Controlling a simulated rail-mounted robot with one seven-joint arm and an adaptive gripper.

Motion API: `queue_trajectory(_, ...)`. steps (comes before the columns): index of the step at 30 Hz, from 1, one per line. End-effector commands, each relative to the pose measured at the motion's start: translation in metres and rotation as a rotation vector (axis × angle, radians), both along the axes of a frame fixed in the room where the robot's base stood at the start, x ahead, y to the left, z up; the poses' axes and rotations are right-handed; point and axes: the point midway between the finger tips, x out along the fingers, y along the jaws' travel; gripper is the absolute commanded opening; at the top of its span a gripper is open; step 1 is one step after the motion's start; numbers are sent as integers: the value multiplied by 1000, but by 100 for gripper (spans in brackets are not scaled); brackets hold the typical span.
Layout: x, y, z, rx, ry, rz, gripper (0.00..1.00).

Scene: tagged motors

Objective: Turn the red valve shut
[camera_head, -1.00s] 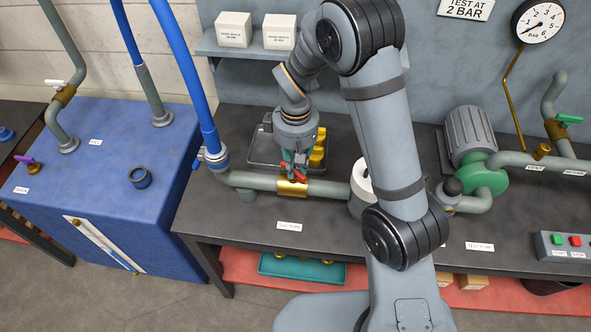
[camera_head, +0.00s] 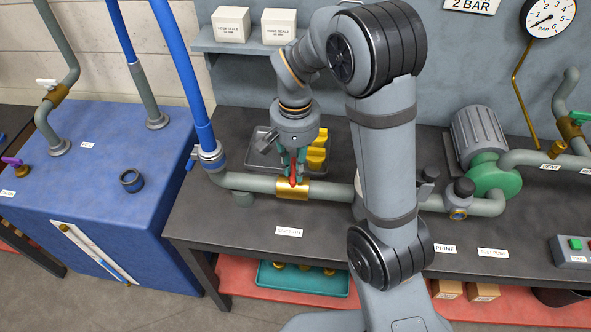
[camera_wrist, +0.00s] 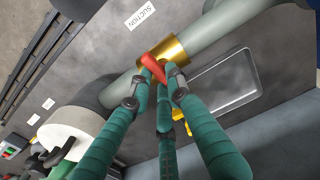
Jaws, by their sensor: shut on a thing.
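The red valve handle (camera_head: 293,182) sits on a brass valve body (camera_head: 318,190) in the grey pipe labelled SUCTION. The handle appears to lie crosswise to the pipe. My gripper (camera_head: 292,172) reaches down from above with its teal fingers closed around the handle. In the wrist view the red handle (camera_wrist: 153,68) shows between the fingertips, with the brass body (camera_wrist: 175,48) behind it. The fingers hide part of the handle.
A grey tray (camera_head: 262,158) with yellow parts stands just behind the valve. A green pump (camera_head: 492,178) is to the right, and a blue tank (camera_head: 95,190) with a blue hose (camera_head: 187,75) is left. The bench front (camera_head: 255,218) is clear.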

Motion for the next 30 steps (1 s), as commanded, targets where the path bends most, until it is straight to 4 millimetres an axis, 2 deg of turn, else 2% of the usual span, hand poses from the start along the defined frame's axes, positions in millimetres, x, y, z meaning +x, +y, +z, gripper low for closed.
queue_trajectory(9, 0, 1, 0, 0, -2, -106, 0)
queue_trajectory(24, 0, 1, 1, 1, -2, -126, 0)
queue_trajectory(25, 0, 1, 1, 1, -2, -126, 18)
queue_trajectory(30, 0, 1, 0, 1, -1, -124, 28)
